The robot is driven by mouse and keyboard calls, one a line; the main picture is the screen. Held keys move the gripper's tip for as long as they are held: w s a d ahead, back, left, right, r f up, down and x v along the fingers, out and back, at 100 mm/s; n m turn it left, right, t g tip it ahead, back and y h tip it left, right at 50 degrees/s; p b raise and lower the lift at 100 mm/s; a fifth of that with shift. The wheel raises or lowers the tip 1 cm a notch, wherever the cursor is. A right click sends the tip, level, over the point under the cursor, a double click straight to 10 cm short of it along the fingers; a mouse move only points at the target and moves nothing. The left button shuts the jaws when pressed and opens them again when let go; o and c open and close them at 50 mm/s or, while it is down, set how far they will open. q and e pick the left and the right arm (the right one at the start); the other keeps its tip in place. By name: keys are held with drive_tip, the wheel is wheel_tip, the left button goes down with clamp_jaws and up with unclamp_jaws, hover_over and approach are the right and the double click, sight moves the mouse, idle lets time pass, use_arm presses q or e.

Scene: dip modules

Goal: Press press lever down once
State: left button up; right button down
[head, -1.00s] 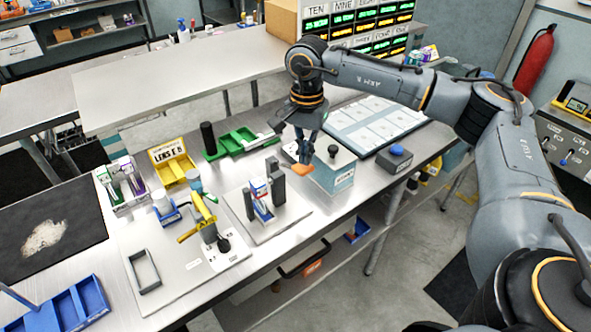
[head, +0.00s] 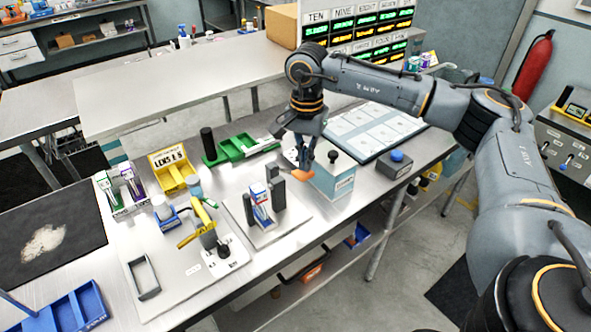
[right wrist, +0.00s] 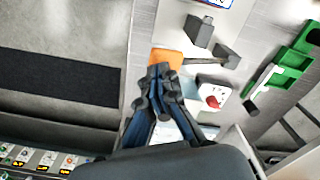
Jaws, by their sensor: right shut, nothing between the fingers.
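The press lever (head: 301,176) has an orange tip, which also shows in the right wrist view (right wrist: 165,58). It sits beside the dark grey upright (head: 278,194) of a press on a light plate. A blue-and-white module (head: 258,192) stands at the press. My right gripper (head: 303,164) is shut and empty, pointing down with its fingertips just over the orange tip. In the right wrist view the fingertips (right wrist: 160,76) overlap the orange tip's edge; I cannot tell whether they touch it. My left gripper is not in view.
A grey-teal box with a black knob (head: 333,181) stands just right of the lever. A green tray (head: 238,147) lies behind. A yellow-handled fixture (head: 200,227) is at the left.

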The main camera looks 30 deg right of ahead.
sight(305, 173)
drive_tip(key=shift+f, duration=0.15)
drive_tip(key=shift+f+b, duration=2.7)
drive_tip(key=shift+f, duration=0.65)
wheel_tip(305, 173, up, 2)
drive_tip(key=shift+p, duration=0.75)
wheel_tip(305, 173, up, 11)
drive_tip(key=p, duration=0.6)
drive_tip(key=shift+p, duration=0.4)
